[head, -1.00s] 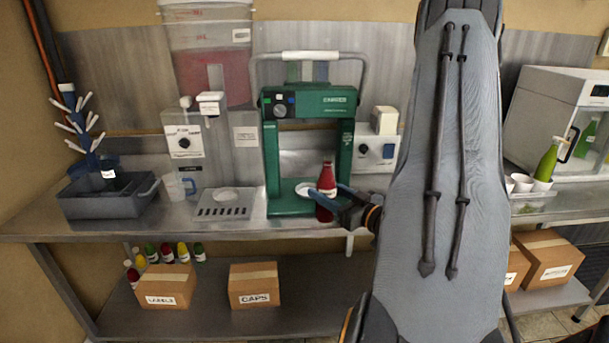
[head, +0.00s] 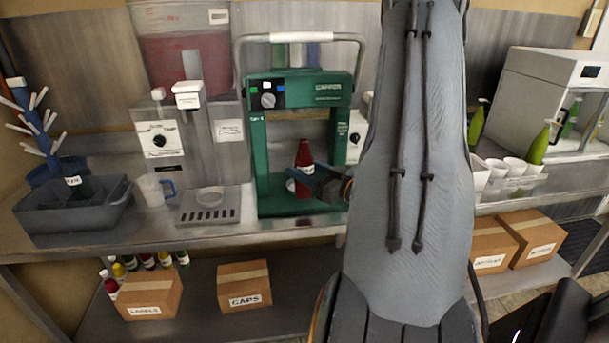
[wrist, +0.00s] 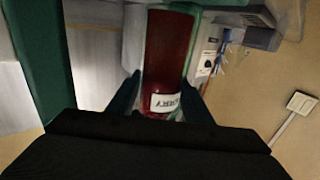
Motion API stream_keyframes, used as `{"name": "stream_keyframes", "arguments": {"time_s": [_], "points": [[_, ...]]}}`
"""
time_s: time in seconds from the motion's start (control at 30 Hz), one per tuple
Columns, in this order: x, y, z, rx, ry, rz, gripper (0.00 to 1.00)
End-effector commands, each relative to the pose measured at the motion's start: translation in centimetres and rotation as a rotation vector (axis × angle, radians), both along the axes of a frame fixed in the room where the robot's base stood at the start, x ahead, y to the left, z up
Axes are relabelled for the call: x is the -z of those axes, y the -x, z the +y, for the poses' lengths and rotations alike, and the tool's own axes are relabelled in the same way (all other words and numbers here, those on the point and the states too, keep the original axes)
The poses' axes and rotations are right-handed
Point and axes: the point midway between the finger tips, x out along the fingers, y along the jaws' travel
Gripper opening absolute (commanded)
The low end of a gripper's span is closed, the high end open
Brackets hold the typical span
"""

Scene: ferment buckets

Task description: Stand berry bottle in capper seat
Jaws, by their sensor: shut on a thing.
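The berry bottle (head: 303,156) is dark red with a white label and stands upright in the head view, inside the opening of the green capper (head: 257,150). My gripper (head: 316,182) is shut on the bottle from the right. In the wrist view the bottle (wrist: 168,50) lies between the two dark fingers, its label reading BERRY. A pale round seat showed on the capper base earlier; now the bottle and gripper mostly hide it. I cannot tell whether the bottle's bottom touches the seat.
A filler with a drip tray (head: 209,205), a jug (head: 155,189) and a dark bin (head: 72,207) stand left of the capper. White cups (head: 514,167) and green bottles (head: 540,145) are at right. Boxes (head: 245,286) are on the lower shelf.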

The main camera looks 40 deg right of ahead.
Motion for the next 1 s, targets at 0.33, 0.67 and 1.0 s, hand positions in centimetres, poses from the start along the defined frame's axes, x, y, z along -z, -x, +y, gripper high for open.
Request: {"name": "stream_keyframes", "arguments": {"time_s": [0.33,0.67,1.0], "points": [[0.2,-3.2,-1.9,-0.002,0.002,-0.003,0.0],[0.3,-6.0,-3.6,-0.002,0.002,-0.004,0.0],[0.4,-7.7,-4.7,0.0,0.002,-0.003,0.0]]}}
